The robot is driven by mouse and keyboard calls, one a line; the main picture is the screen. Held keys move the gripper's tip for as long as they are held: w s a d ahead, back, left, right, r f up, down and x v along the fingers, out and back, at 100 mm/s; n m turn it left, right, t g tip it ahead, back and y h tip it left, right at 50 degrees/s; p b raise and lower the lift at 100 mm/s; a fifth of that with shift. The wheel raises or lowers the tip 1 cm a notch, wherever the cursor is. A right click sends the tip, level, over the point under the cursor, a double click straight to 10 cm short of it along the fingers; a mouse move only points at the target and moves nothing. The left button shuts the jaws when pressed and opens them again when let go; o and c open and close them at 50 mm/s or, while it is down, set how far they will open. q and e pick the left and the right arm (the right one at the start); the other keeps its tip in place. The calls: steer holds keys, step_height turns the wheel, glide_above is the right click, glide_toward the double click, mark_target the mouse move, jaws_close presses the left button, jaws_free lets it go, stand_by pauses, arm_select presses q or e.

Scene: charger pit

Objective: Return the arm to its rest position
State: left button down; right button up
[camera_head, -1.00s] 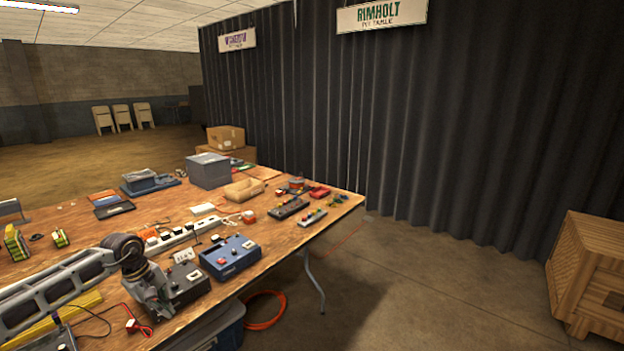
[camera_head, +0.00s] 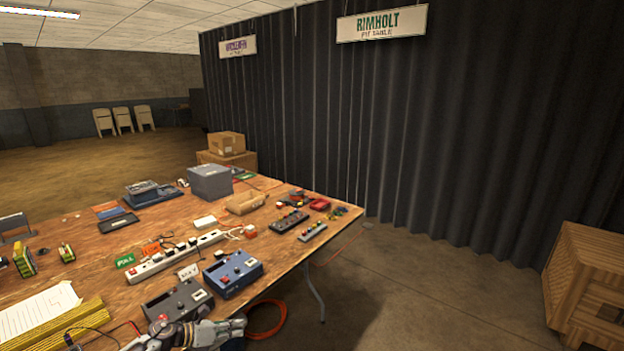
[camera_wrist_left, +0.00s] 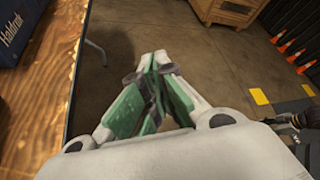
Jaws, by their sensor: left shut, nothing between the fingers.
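My left gripper (camera_head: 232,326) is at the bottom of the head view, by the near right edge of the table and in front of the dark charger. In the left wrist view its green-padded fingers (camera_wrist_left: 155,62) are together and hold nothing. They are over the floor, to the right of the table edge. My left arm is mostly below the head view. At the right edge of the left wrist view a dark and pale part, apparently my right gripper (camera_wrist_left: 292,120), shows small; its fingers cannot be made out.
The wooden table (camera_head: 90,270) bears a dark charger (camera_head: 178,302), a blue charger (camera_head: 233,273), a white power strip (camera_head: 175,256) and a grey box (camera_head: 210,182). An orange cable (camera_head: 268,318) lies on the floor. A wooden crate (camera_head: 583,280) stands right; the floor between is open.

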arm_select(q)
steer(key=s+a+f+n+t+y+p, duration=0.1)
steer(key=s+a+f+n+y+p, duration=0.25)
steer(key=s+f+n, duration=0.75)
steer(key=s+a+f+n+t+y+p, duration=0.1)
steer(key=s+a+f+n+y+p, duration=0.3)
steer(key=s+f+n, duration=0.7)
steer(key=s+d+f+n+g+y+p, duration=0.1)
steer(key=s+f+n, duration=0.3)
steer(key=s, duration=0.8)
steer(key=s+d+f+n+g+y+p, duration=0.1)
steer(key=s+d+f+n+g+p, duration=0.1)
steer(key=s+n, duration=0.5)
steer(key=s+d+f+n+g+y+p, duration=0.1)
steer(key=s+f+n+g, duration=0.4)
steer(key=s, duration=1.3)
steer(key=shift+d+f+n+p, duration=0.3)
steer(key=shift+d+f+p, duration=0.2)
steer(key=shift+d+f, duration=0.45)
arm_select(e)
steer(key=s+d+r, duration=0.1)
steer(key=s+r, duration=0.1)
steer(key=s, duration=0.5)
steer(key=s+d+r, duration=0.2)
steer(key=s, duration=0.5)
steer(key=shift+d+g, duration=0.3)
arm_select(q)
steer(key=shift+y, duration=0.25)
